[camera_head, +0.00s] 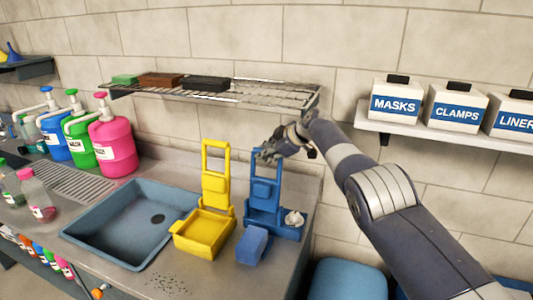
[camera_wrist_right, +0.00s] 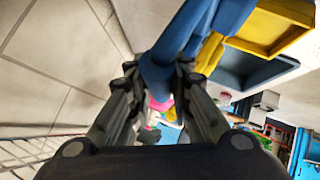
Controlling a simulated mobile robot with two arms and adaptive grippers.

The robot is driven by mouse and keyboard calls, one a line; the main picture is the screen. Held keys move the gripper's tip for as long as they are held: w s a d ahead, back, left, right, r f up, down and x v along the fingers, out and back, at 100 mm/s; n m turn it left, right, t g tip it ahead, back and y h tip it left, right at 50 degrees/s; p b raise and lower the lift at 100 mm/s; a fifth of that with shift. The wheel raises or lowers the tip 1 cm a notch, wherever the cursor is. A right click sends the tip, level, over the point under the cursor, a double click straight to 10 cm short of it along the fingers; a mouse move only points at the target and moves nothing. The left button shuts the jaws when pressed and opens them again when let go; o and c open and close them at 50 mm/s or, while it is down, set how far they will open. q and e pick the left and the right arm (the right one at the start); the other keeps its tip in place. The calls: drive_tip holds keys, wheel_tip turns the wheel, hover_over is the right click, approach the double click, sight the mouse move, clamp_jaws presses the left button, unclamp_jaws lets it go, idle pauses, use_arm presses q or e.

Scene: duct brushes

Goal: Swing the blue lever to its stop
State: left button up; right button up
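The blue lever (camera_head: 267,163) is an upright looped handle rising from the blue unit (camera_head: 265,212) on the counter right of the sink. Its top bar is partly hidden behind my right gripper (camera_head: 280,145). In the right wrist view, my right gripper (camera_wrist_right: 158,80) has its two dark fingers on either side of a blue bar of the lever (camera_wrist_right: 190,30), closed against it with no clear gap. My left gripper is in neither view.
A yellow unit (camera_head: 205,230) with a similar upright handle stands just left. A blue sponge-like block (camera_head: 252,245) lies in front. A wire shelf (camera_head: 230,92) hangs above left. A shelf with labelled boxes (camera_head: 455,108) is at right.

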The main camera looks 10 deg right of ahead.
drive_tip(key=o, duration=0.4)
drive_tip(key=shift+w+d+r, duration=0.1)
drive_tip(key=shift+r, duration=0.05)
drive_tip(key=shift+w+f, duration=0.1)
drive_tip(key=shift+f, duration=0.1)
drive_tip(key=shift+s+d+r, duration=0.3)
drive_tip(key=shift+s+r, duration=0.05)
drive_tip(key=shift+r, duration=0.05)
drive_tip(key=shift+s+d+r, duration=0.2)
drive_tip(key=shift+s+r, duration=0.15)
drive_tip(key=shift+s, duration=0.2)
drive_tip(key=v, duration=0.2)
drive_tip(key=shift+s+d+r, duration=0.1)
drive_tip(key=shift+s+d, duration=0.15)
drive_tip(key=shift+d, duration=0.15)
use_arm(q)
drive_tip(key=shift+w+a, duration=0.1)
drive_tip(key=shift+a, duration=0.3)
use_arm(e)
drive_tip(key=s+d, duration=0.2)
drive_tip(key=s, duration=0.1)
drive_tip(key=s+d, duration=0.2)
drive_tip(key=s, duration=0.1)
drive_tip(key=s+d, duration=0.2)
drive_tip(key=s, duration=0.1)
drive_tip(key=shift+s+r, duration=0.1)
drive_tip(key=shift+s, duration=0.25)
